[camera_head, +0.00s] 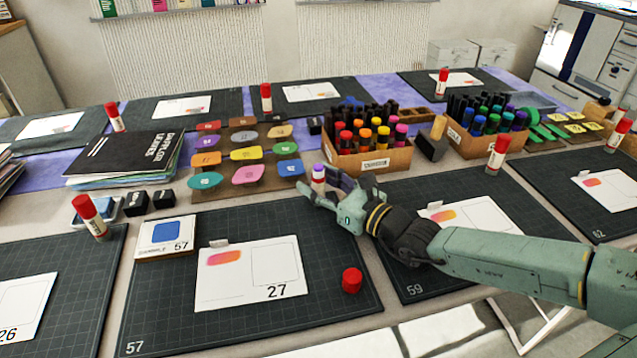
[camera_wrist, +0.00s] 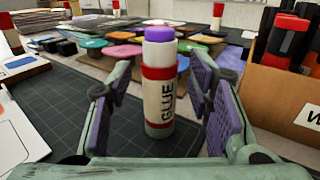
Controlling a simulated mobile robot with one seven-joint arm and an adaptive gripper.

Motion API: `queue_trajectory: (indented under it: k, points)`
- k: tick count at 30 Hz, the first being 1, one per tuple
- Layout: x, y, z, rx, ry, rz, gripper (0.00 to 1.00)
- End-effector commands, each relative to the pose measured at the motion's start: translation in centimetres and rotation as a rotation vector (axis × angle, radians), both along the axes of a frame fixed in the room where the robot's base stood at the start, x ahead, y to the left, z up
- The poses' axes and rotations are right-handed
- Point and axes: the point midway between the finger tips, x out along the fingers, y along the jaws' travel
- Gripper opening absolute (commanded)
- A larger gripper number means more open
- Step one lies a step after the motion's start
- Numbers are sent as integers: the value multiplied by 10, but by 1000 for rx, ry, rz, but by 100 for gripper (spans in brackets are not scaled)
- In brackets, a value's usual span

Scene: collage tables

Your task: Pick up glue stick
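A glue stick (camera_wrist: 159,85) stands upright in the wrist view, white with a red band, the word GLUE and an uncovered purple tip. It stands on the dark cutting mat (camera_wrist: 55,95). My gripper (camera_wrist: 160,110) is open, with its purple pads on either side of the glue stick and gaps showing between. In the head view the glue stick (camera_head: 318,178) is partly hidden by my gripper (camera_head: 325,195). A loose red cap (camera_head: 351,280) lies on the mat near the front, beside a white card marked 27 (camera_head: 250,292).
A cardboard box of markers (camera_head: 368,163) stands close behind my gripper, and shows at the right in the wrist view (camera_wrist: 280,95). Coloured palette pieces (camera_head: 247,174) lie behind to the left. Other capped glue sticks stand on the tables, such as one at left (camera_head: 90,216).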

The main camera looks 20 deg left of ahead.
Motion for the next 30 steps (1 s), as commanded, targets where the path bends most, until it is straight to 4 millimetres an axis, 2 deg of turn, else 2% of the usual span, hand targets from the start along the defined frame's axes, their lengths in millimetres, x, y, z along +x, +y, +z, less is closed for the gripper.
queue_trajectory:
  k: [2,20,30]
  points:
    - [0,0,0,0,0,0,40]
    - [0,0,0,0,0,1,0]
    - [0,0,2,0,-1,1,0]
